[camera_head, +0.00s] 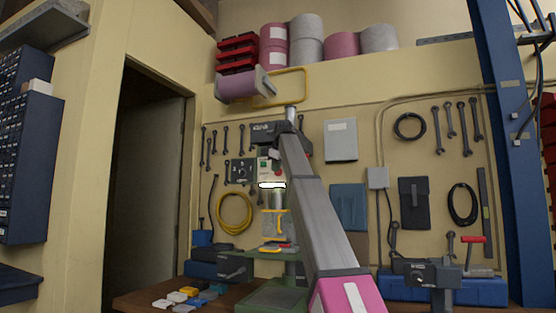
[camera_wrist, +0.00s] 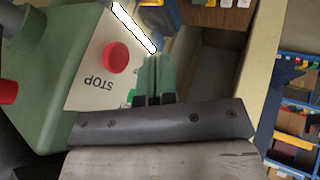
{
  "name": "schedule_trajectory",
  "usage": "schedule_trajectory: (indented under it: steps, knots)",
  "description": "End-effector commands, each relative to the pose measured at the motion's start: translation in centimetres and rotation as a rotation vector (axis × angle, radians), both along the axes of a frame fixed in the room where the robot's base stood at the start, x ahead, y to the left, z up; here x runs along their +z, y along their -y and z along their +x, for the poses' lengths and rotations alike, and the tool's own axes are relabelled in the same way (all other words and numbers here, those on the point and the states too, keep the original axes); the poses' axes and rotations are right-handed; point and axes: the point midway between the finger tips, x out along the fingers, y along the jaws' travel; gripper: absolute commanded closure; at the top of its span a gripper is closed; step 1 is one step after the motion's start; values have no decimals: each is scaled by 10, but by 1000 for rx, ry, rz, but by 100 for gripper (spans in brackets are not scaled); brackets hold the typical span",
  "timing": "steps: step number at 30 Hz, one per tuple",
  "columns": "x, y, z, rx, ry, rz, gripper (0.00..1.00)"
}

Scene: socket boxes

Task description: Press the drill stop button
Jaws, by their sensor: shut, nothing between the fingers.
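The red stop button (camera_wrist: 116,57) is round and sits on a pale panel of the green drill (camera_wrist: 55,50); the word STOP reads upside down beside it in the wrist view. My gripper (camera_wrist: 154,60) has its two greenish fingers together, with nothing between them. In that picture the fingertips lie just to the right of the button, with a gap between; I cannot tell the depth. In the head view the drill's panel (camera_head: 264,167) shows left of my arm, with a small red button (camera_head: 280,174) at its right edge. My fingers are not clear there.
A glowing white lamp strip (camera_head: 272,185) lies below the panel. The workbench (camera_head: 140,300) carries several small coloured boxes (camera_head: 180,297) at left. Tools hang on the wall behind. A purple roll (camera_head: 238,87) hangs above. A dark doorway (camera_head: 145,190) is at left.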

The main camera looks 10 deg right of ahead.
Motion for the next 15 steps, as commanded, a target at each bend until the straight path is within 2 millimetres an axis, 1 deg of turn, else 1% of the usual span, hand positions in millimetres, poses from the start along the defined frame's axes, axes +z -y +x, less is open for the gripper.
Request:
schedule_trajectory:
  steps: [1, 4, 6, 9, 15]
  knots:
    - [-9, -1, 6, 0, -1, 0, 100]
    - [-22, -3, 17, 0, -1, 0, 100]
    - [-17, 4, 29, -2, 0, 0, 100]
    - [-17, 10, 40, -2, 0, 0, 100]
    - [-17, 15, 49, 0, 1, 0, 100]
